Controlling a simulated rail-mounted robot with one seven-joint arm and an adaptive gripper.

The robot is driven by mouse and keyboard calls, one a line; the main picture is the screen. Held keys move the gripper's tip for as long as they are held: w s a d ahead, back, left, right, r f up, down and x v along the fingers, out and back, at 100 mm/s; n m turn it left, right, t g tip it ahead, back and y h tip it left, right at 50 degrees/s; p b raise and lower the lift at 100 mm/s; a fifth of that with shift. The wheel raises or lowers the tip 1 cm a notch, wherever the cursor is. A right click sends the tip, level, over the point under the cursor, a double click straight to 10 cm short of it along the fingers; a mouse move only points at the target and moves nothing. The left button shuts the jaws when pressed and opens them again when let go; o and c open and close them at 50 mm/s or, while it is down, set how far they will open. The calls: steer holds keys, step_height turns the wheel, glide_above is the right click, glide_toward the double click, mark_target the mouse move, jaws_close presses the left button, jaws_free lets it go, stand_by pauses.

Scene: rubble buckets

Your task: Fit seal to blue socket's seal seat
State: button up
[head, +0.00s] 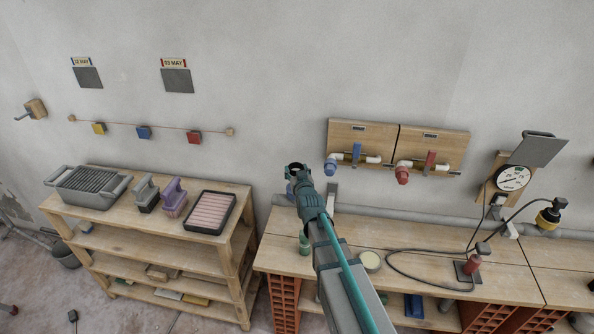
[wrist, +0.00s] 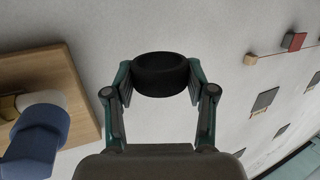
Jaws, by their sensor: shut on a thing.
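The seal, a black ring (wrist: 161,76), is held between the two fingertips of my gripper (wrist: 160,82) in the wrist view. My gripper (head: 296,172) is shut on it, and the ring shows as a small dark loop at its tip in the head view. The blue socket (head: 331,168) is on the left wooden wall board, a short way right of my gripper in the picture. In the wrist view the blue socket (wrist: 34,142) is large at the left edge, apart from the seal. Its seal seat is not clearly visible.
The workbench (head: 430,262) below holds a round tin (head: 370,261) and cables. A shelf (head: 150,225) with trays stands left.

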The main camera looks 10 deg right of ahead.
step_height(320, 180, down, 6)
steer(key=b, duration=0.5)
steer(key=shift+r, duration=0.15)
steer(key=shift+b, duration=0.35)
stand_by(0.9)
steer(key=shift+f+b, duration=1.1)
steer(key=shift+f, duration=0.05)
steer(key=o, duration=1.3)
steer(key=shift+s+f, duration=0.1)
